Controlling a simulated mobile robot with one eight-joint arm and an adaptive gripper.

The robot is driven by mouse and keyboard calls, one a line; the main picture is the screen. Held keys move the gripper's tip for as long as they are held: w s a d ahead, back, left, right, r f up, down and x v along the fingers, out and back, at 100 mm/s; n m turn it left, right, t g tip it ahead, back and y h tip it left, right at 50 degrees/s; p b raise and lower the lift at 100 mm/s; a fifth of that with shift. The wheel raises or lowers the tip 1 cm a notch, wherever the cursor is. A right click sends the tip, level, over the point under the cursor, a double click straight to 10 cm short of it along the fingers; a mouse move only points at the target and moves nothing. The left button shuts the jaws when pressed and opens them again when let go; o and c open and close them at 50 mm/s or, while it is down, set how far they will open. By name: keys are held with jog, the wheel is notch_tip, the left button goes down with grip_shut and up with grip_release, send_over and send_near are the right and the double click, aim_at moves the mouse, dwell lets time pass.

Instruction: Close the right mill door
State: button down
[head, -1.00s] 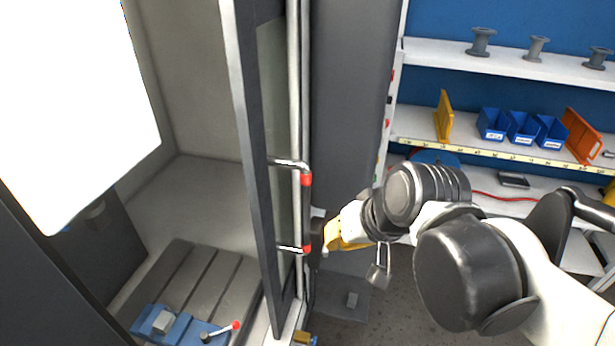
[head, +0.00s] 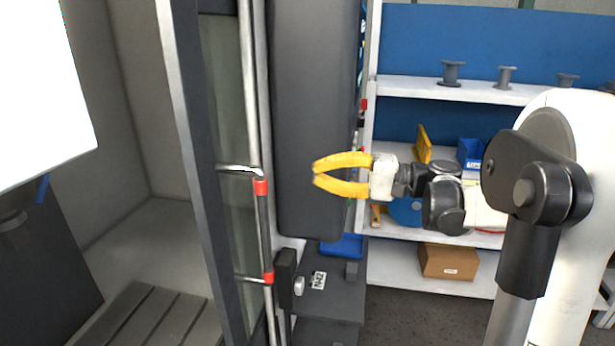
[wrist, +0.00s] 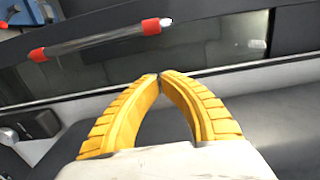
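The right mill door (head: 190,120) is a dark-framed glass panel at the left of the head view. It stands open, with the mill interior showing to its left. Its handle (head: 264,230) is an upright bar with red ends on two metal brackets. The handle also shows at the upper left of the wrist view (wrist: 95,42). My gripper (head: 315,173) is right of the handle in the head view, apart from it and empty. Its yellow fingers bow outward and their tips meet in the wrist view (wrist: 160,76), with the door beyond them.
A dark grey housing (head: 315,110) stands directly behind my gripper. White shelves (head: 450,92) with blue bins and grey spools are at the right. A cardboard box (head: 449,262) sits on the low shelf. A white panel (head: 40,90) covers the upper left. Floor is clear at the lower right.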

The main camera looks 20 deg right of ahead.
jog(key=w+a+p, duration=0.1)
jog(key=a, duration=0.8)
jog(key=shift+w+a+p, duration=0.2)
jog(key=shift+w+p, duration=0.1)
jog(key=shift+p, duration=0.05)
jog(key=shift+s+a+f, duration=0.1)
